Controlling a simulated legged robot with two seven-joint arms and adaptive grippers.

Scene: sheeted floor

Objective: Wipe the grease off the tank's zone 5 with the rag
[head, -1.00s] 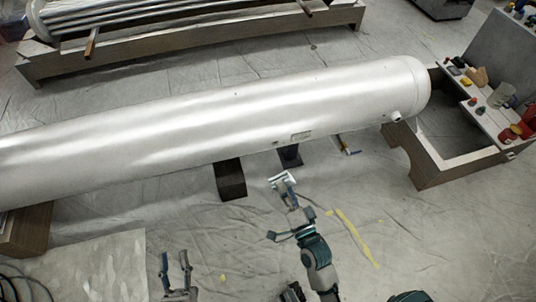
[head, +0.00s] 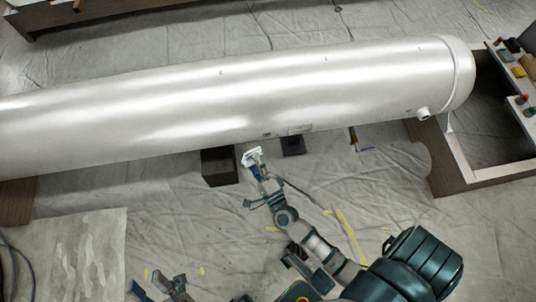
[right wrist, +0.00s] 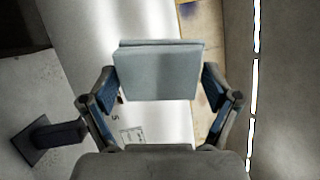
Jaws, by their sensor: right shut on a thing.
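The long silver tank (head: 240,95) lies across the head view; its wall also fills the middle of the right wrist view (right wrist: 85,25). A small "5" mark (right wrist: 115,117) and a label plate (right wrist: 132,136) show on it there. I cannot make out any grease on the tank. My right gripper (head: 254,160) is shut on the folded pale grey rag (right wrist: 158,70), just in front of the tank's lower edge in the head view. Whether the rag touches the tank I cannot tell. My left gripper (head: 160,288) is open and empty, low at the left.
A dark support block (head: 220,166) stands under the tank, left of my right gripper. A wooden frame bench (head: 440,175) stands at the right. Yellow streaks (head: 350,232) mark the sheeted floor. A patterned mat (head: 75,255) lies at lower left.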

